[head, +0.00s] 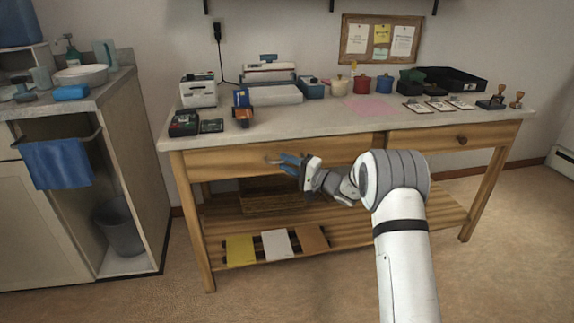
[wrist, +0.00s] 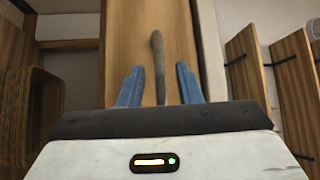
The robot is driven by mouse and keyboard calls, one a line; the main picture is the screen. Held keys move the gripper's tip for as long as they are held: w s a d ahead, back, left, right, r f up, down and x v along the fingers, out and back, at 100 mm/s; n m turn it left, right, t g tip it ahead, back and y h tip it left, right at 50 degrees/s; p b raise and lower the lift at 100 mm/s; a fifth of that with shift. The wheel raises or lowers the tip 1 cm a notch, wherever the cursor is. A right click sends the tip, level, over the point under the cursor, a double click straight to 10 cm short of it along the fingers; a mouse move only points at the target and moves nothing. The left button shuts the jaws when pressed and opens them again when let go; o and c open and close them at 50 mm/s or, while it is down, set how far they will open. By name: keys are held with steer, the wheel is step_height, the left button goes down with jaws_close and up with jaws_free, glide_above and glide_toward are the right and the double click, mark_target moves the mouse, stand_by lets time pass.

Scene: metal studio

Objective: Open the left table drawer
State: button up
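The table's wooden left drawer (head: 225,159) appears shut, its front level with the table frame. My gripper (head: 285,162) is in front of it, near the middle, and covers part of the front. In the wrist view, the drawer front (wrist: 128,40) runs up the picture, with a dark bar handle (wrist: 158,55) on it. The blue fingers of my gripper (wrist: 159,88) are open, one on each side of the handle. Gaps show between the fingers and the handle. The handle's lower end is hidden behind the gripper body.
The right drawer (head: 425,138) has a round knob (head: 462,140). The tabletop (head: 330,118) holds a printer, boxes, small pots and stamps. A slatted shelf (head: 350,228) is below. A cabinet with a blue towel (head: 56,163) stands left. The floor in front is clear.

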jaws_close()
stand_by(0.3)
